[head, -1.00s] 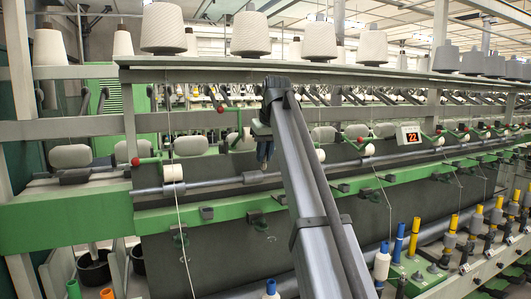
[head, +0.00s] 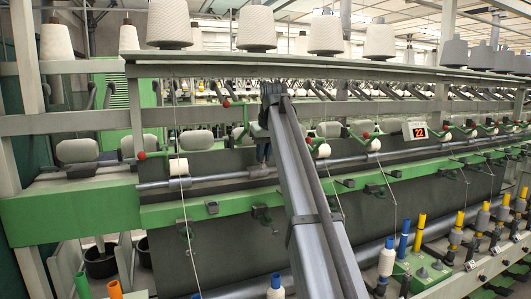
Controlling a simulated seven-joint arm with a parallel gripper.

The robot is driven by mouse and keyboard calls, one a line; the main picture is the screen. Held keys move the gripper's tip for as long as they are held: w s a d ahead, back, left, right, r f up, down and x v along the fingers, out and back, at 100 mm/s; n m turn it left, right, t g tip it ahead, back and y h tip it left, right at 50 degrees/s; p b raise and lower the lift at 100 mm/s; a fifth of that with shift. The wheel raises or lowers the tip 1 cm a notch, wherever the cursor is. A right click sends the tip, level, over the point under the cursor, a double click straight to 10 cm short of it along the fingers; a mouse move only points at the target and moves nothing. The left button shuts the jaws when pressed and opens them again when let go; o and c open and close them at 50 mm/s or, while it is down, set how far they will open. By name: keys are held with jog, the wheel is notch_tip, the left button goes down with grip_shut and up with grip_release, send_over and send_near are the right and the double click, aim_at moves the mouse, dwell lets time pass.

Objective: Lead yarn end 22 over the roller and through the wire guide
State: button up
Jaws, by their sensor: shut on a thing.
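My gripper (head: 263,152) hangs from the arm's end, fingers down, in front of the dark panel and close to the long grey shaft (head: 222,179). Its fingers are shut; the yarn end between them is too thin to make out. Another white roller (head: 324,150) shows just right of my arm. A small wire guide (head: 262,214) sits on the green rail below my gripper. The display (head: 418,130) reads 22. My arm hides part of the shaft and rail.
Large yarn cones (head: 256,28) stand on the shelf above. Green levers with red knobs (head: 141,155) stick out along the frame. Blue and yellow tubes (head: 418,232) and a white bobbin (head: 386,259) stand low at the right. The dark panel below the rail is open.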

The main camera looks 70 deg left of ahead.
jog(key=shift+a+f, duration=0.2)
jog(key=shift+a, duration=0.1)
jog(key=d+r, duration=0.4)
jog(key=d, duration=0.3)
jog(key=shift+d+r, duration=0.15)
jog(key=shift+r, duration=0.05)
dwell(0.7)
jog(key=shift+w, duration=0.1)
